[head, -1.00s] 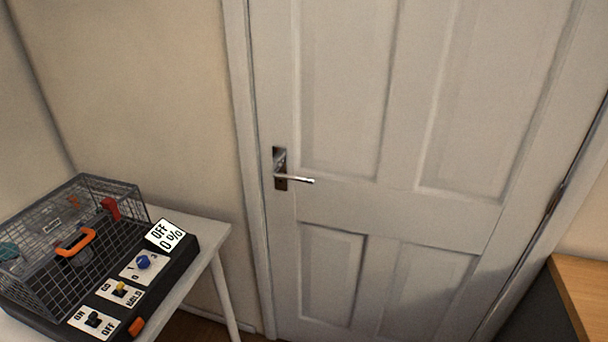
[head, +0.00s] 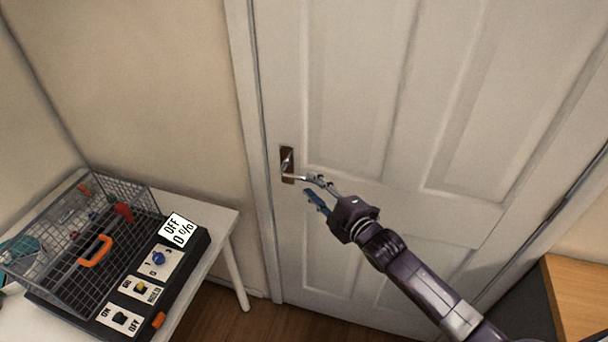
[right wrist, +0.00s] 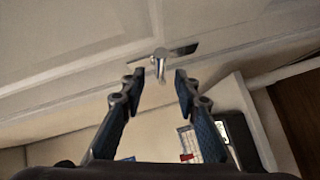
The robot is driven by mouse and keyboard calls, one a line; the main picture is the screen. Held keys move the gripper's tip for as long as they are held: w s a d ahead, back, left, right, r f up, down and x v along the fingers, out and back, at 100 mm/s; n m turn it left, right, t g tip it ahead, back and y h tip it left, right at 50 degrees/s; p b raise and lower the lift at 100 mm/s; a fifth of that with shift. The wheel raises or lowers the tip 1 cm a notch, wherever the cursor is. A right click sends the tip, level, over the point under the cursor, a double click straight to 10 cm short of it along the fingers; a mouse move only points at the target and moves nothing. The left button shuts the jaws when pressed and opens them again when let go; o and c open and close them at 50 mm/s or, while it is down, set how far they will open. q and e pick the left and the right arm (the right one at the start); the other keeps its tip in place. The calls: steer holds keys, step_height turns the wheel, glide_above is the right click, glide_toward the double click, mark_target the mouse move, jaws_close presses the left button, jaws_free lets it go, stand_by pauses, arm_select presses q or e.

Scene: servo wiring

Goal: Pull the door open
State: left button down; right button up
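The white panelled door (head: 400,90) is shut in its frame. Its metal handle (head: 290,177) sits on a small dark plate near the door's left edge, and the lever points right. My right gripper (head: 311,187) is at the lever's free end, with its fingers apart. In the right wrist view the handle (right wrist: 160,66) shows ahead, between and just beyond the tips of the open fingers (right wrist: 156,80). I cannot tell whether a finger touches the lever. My left gripper is not in view.
A white table (head: 228,222) on the left holds a wire cage (head: 85,235) and a black control box with switches and an "OFF 0%" sign (head: 178,230). A wooden-topped cabinet (head: 580,300) stands at lower right. Bare floor (head: 285,322) shows before the door.

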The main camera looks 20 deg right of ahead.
mark_target(306, 180)
steer(key=shift+p+x, duration=0.45)
steer(key=shift+x, duration=2)
jaws_close()
